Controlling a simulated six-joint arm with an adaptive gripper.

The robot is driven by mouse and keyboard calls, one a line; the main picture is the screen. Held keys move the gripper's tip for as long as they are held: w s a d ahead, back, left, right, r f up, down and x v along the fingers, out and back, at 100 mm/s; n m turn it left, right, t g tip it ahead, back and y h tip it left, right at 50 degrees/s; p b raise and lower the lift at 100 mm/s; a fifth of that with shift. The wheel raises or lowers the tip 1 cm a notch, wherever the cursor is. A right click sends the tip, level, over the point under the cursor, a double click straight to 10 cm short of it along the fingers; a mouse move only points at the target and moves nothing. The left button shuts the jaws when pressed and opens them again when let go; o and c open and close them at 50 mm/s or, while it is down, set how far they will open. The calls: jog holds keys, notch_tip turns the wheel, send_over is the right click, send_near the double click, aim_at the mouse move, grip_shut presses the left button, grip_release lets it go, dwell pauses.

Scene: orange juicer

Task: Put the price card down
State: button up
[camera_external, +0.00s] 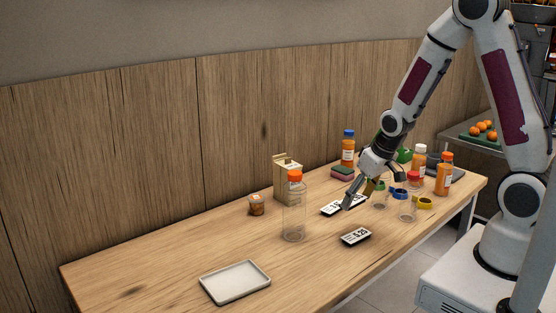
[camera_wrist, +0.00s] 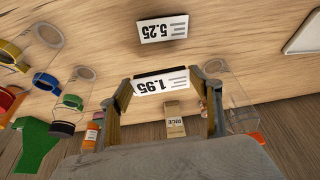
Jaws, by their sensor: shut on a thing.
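My gripper (camera_external: 352,196) is low over the middle of the wooden table. In the wrist view its two fingers (camera_wrist: 168,82) are shut on the ends of a white price card (camera_wrist: 152,84) reading 1.95. This card also shows in the external view (camera_external: 331,209), partly hidden by the fingers. I cannot tell whether it touches the table. A second price card (camera_wrist: 162,29), reading 5.25, is apart from the gripper. It rests on the table nearer the front edge in the external view (camera_external: 356,237).
Clear jars (camera_external: 406,208), tape rolls and orange bottles (camera_external: 444,176) crowd the right. A white tray (camera_external: 235,282) lies front left, with bare table around it.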

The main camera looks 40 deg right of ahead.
jog(key=w, duration=0.6)
jog(key=shift+r, duration=0.35)
send_over(336, 225)
jog(key=s, duration=0.1)
jog(key=shift+s+f, duration=0.15)
jog(key=shift+f, duration=2.75)
jog(key=shift+f, duration=0.15)
jog(key=shift+f, duration=1.95)
jog(key=shift+f, duration=0.1)
